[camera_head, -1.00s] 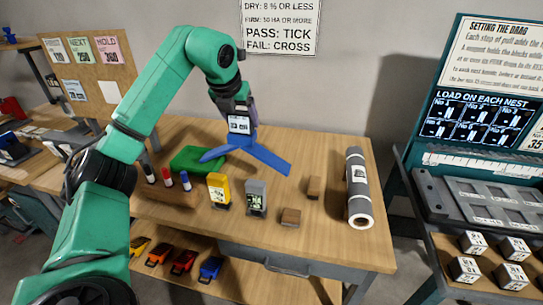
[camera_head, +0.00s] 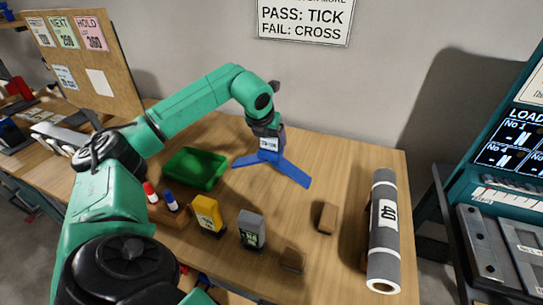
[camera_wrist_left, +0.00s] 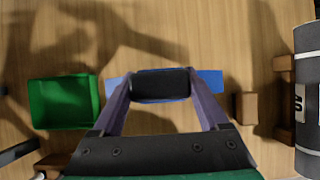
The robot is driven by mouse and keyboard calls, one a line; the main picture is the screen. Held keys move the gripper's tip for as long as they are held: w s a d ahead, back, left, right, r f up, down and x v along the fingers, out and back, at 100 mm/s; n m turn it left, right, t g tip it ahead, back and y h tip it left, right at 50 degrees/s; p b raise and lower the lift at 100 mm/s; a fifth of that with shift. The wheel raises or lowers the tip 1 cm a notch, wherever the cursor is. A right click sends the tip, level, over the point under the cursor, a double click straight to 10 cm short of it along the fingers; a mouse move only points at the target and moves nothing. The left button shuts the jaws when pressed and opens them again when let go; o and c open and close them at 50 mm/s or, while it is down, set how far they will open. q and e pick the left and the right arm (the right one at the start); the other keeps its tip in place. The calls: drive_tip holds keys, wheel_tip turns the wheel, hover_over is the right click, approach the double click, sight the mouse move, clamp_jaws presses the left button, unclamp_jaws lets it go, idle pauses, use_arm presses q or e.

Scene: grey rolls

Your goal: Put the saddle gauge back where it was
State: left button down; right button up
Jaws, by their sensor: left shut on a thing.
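The saddle gauge has two blue wings (camera_head: 292,173), spread like a wide V, and a small pale display. My left gripper (camera_head: 268,138) is shut on it from above, over the back middle of the bench. In the left wrist view its dark body is between the fingers (camera_wrist_left: 160,85), with a blue wing (camera_wrist_left: 210,82) showing on each side. I cannot tell whether its wing tips touch the bench top. A grey roll (camera_head: 384,240) with a label reading 40 lies at the bench's right, apart from the gauge. My right gripper is not in view.
A green tray (camera_head: 196,168) is left of the gauge. A yellow device (camera_head: 207,214), a grey device (camera_head: 252,231) and two wooden blocks (camera_head: 327,217) stand in front. Markers (camera_head: 170,201) are at left. Bare wood lies between gauge and roll.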

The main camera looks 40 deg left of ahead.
sight(269, 150)
use_arm(q)
wheel_tip(269, 150, down, 6)
drive_tip(key=shift+r+p, duration=0.15)
drive_tip(key=shift+p, duration=0.4)
drive_tip(key=shift+f, duration=0.45)
unclamp_jaws()
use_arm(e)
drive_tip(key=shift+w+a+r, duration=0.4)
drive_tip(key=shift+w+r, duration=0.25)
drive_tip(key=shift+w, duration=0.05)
use_arm(q)
drive_tip(key=shift+s+r, duration=0.2)
drive_tip(key=shift+r, duration=0.2)
drive_tip(key=b+v, duration=0.2)
drive_tip(key=v, duration=0.9)
drive_tip(key=shift+b, duration=0.3)
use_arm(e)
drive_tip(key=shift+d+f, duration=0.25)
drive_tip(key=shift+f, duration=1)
